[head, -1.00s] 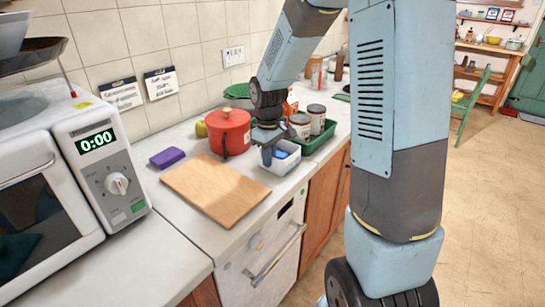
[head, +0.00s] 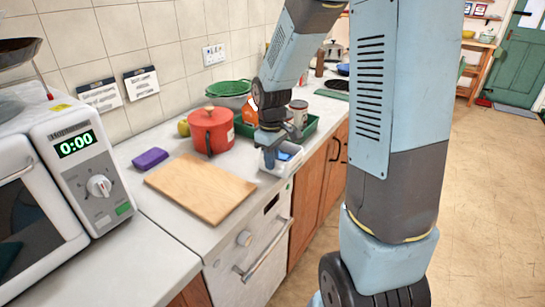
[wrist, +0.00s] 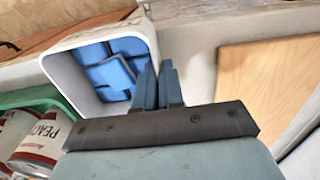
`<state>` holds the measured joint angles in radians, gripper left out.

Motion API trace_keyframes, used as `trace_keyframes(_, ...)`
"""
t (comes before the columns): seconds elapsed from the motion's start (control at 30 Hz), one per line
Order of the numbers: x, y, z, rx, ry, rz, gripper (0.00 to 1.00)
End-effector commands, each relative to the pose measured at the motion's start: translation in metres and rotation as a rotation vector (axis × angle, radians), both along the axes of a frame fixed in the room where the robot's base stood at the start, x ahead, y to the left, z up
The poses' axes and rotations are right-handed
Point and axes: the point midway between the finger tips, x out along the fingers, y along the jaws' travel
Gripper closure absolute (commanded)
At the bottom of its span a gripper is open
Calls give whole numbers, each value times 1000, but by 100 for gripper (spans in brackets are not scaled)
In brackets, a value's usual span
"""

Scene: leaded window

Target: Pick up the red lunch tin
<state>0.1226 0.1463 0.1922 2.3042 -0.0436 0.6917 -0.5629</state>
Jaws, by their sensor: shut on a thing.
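The only large red container is a red, lidded, pot-like vessel (head: 211,130) with a knob on top. It stands upright on the counter in the head view, left of my gripper and apart from it. I cannot tell for sure that it is the lunch tin. My gripper (head: 268,158) points down at a white tub (head: 287,165) holding several blue blocks. In the wrist view the fingers (wrist: 158,88) are close together over the tub's wall (wrist: 62,72), gripping it. Whether the tub's base touches the counter is unclear.
A wooden board (head: 200,190) and purple sponge (head: 150,158) lie left on the counter. A green tray (head: 312,122) with cans (wrist: 38,140) is close beside the tub. A microwave (head: 75,190) stands at the left; a green colander (head: 230,88) is behind.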

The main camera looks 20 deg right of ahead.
Motion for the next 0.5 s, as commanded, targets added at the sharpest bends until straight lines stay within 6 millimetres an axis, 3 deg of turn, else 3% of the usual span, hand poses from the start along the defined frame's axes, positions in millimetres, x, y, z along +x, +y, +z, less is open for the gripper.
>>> trace_keyframes(0.43,-4,-2,-1,0,4,4,100)
trace_keyframes(0.47,-4,-2,-1,0,4,4,90)
trace_keyframes(0.5,-4,-2,-1,0,4,4,86)
